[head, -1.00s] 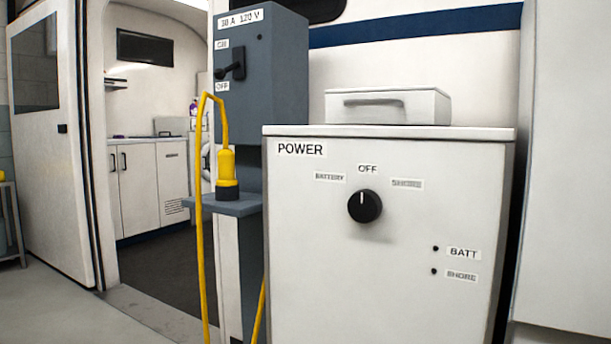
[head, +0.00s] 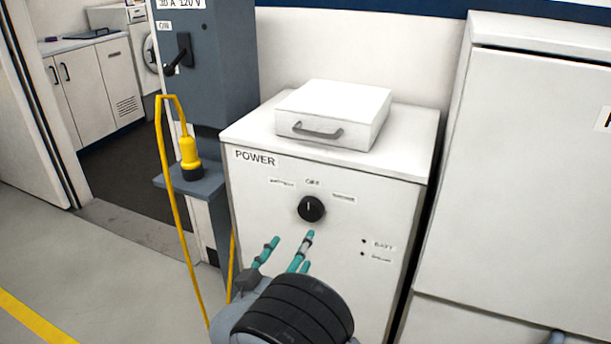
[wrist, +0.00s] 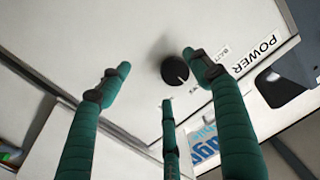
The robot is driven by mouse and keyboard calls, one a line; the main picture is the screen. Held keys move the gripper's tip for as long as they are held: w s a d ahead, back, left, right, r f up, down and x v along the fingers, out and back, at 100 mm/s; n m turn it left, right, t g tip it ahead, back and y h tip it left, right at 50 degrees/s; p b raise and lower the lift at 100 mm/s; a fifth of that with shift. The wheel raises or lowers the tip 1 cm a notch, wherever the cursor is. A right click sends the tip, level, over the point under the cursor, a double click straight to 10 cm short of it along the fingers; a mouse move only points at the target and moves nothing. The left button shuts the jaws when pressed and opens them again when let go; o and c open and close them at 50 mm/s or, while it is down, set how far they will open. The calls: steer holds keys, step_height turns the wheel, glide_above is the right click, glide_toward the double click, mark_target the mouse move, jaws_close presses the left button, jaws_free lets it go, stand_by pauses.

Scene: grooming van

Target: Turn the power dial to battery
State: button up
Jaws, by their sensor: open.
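The black power dial (head: 311,208) sits on the front of the white POWER cabinet (head: 235,190), with its white pointer line up toward the OFF label. In the wrist view the dial (wrist: 175,73) lies between my spread fingers, nearer the right one. My gripper (head: 290,246) has teal fingers and is open and empty, just below the dial in the head view. It fills the wrist view (wrist: 157,76), and I see no finger touching the dial. The battery label (head: 282,183) is to the dial's upper left, too blurred to read in the head view.
A white case (head: 335,110) with a grey handle lies on the cabinet. To the left stand a grey switch box (head: 225,60) and a yellow plug (head: 189,152) with a hanging cable. A tall white cabinet (head: 520,170) is at the right. Two small indicators are at the panel's lower right.

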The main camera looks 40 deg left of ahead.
steer(key=t+h+p, duration=0.1)
steer(key=p, duration=0.1)
glide_toward(308, 209)
steer(key=x, duration=0.8)
steer(key=shift+w+f, duration=0.15)
steer(key=shift+w, duration=0.15)
steer(key=shift+c, duration=1.1)
steer(key=c, duration=0.8)
steer(key=shift+r, duration=0.2)
steer(key=shift+c, duration=0.3)
